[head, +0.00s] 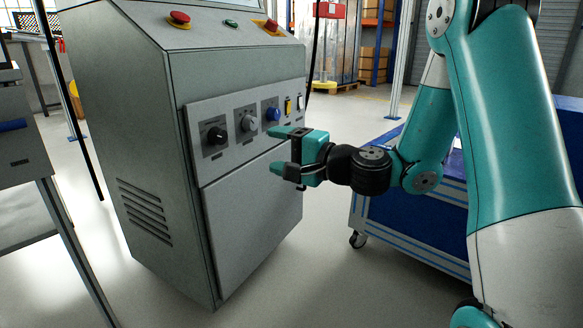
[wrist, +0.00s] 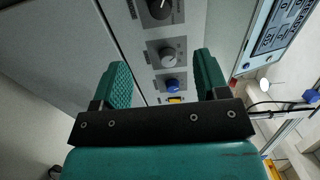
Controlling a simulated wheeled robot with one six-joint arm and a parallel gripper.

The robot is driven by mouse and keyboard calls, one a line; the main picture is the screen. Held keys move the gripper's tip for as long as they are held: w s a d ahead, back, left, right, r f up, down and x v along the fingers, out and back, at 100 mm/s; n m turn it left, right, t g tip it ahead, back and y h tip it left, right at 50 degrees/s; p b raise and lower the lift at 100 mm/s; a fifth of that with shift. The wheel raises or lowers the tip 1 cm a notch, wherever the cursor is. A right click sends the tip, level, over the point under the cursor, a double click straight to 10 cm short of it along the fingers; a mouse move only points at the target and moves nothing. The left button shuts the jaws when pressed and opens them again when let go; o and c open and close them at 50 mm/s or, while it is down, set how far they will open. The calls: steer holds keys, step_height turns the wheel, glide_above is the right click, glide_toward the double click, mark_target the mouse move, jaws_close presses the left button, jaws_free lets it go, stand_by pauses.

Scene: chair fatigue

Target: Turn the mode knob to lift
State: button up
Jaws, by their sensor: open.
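The grey control cabinet's front panel carries a black knob (head: 217,135), a grey knob (head: 248,123) and a blue knob (head: 273,113) in a row. Their labels are too small to read, so I cannot tell which is the mode knob. In the wrist view, the black knob (wrist: 158,8) is at the top edge, the grey knob (wrist: 168,55) shows between the fingers, and the blue knob (wrist: 172,86) is below it. My gripper (head: 275,151) is open and empty, its teal fingers in front of the panel. It appears apart from every knob.
A yellow switch (head: 288,106) and a white switch (head: 301,102) sit right of the knobs. Red buttons (head: 180,17) are on the sloped top. A blue cart (head: 405,215) stands right of the cabinet, a table (head: 60,210) at left. The floor in front is clear.

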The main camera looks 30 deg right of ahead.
steer(key=shift+b+v, duration=0.5)
steer(key=shift+v, duration=0.8)
steer(key=s+a+r+n+g+y+p, duration=0.1)
steer(key=s+a+r+n+g+p, duration=0.2)
steer(key=s+a+n+g+p, duration=0.25)
steer(key=s+a+r+n+g+y+p, duration=0.2)
steer(key=s+a+n+g, duration=0.3)
steer(key=a, duration=0.4)
steer(key=s+r+n+g+h+p, duration=0.2)
steer(key=s+n+h+p, duration=0.2)
steer(key=s, duration=0.3)
steer(key=s+r+n+g+h+p, duration=0.3)
steer(key=s+n+p, duration=0.1)
steer(key=s, duration=0.2)
step_height(320, 180, up, 37)
steer(key=d+p, duration=0.1)
steer(key=p, duration=3.6)
steer(key=shift+s+d+h+p, duration=0.3)
steer(key=shift+s+h, duration=0.05)
steer(key=shift+h, duration=0.05)
